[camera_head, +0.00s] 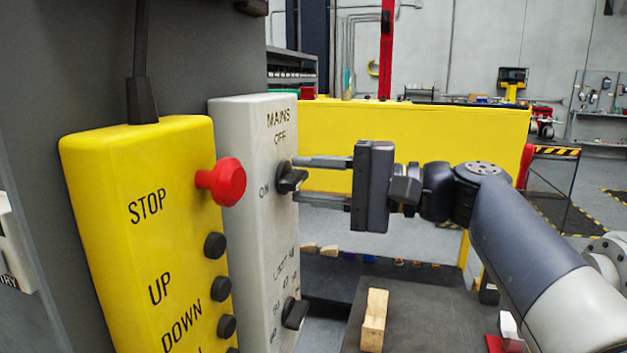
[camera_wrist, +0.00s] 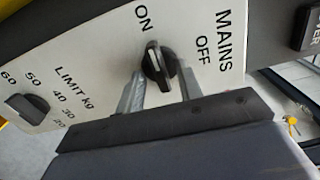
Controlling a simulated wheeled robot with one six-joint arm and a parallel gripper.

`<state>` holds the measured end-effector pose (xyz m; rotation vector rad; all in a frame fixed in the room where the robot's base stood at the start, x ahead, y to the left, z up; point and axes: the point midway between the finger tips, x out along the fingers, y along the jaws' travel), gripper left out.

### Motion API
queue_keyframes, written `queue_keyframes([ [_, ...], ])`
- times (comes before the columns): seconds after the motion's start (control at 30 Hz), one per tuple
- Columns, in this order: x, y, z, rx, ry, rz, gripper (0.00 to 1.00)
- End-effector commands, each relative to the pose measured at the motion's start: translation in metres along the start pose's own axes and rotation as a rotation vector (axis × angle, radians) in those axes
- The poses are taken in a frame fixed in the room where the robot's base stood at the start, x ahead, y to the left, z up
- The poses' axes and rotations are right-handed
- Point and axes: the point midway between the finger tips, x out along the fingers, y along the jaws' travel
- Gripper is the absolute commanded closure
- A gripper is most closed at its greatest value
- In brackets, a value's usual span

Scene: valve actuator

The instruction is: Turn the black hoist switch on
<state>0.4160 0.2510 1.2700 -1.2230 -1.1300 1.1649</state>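The black hoist switch (camera_head: 290,178) is a rotary knob under the MAINS label on the pale grey control box (camera_head: 262,225). OFF is printed above it and ON to its lower left. In the wrist view the knob (camera_wrist: 159,65) has a pale line on its handle, and the handle lies roughly along the direction of the ON label. My gripper (camera_head: 300,179) faces the box from the right, its two fingers on either side of the knob. In the wrist view the fingers (camera_wrist: 161,80) stand apart around the knob; firm contact is not clear.
A yellow pendant box (camera_head: 135,225) with a red STOP button (camera_head: 222,182) stands close left of the grey box. A second black knob (camera_head: 295,313), marked LIMIT kg, sits lower on the grey box. A wooden block (camera_head: 374,320) lies on a dark surface below my arm.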

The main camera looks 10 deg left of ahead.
Motion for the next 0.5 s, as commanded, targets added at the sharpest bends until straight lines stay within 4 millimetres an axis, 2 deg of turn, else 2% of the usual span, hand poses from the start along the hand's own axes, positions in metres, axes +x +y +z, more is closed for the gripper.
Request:
queue_keyframes([
  [0.23, -0.015, 0.0, -0.001, 0.0, 0.004, -0.001, 0.65],
  [0.5, -0.061, 0.0, -0.001, 0.0, 0.006, 0.0, 0.65],
])
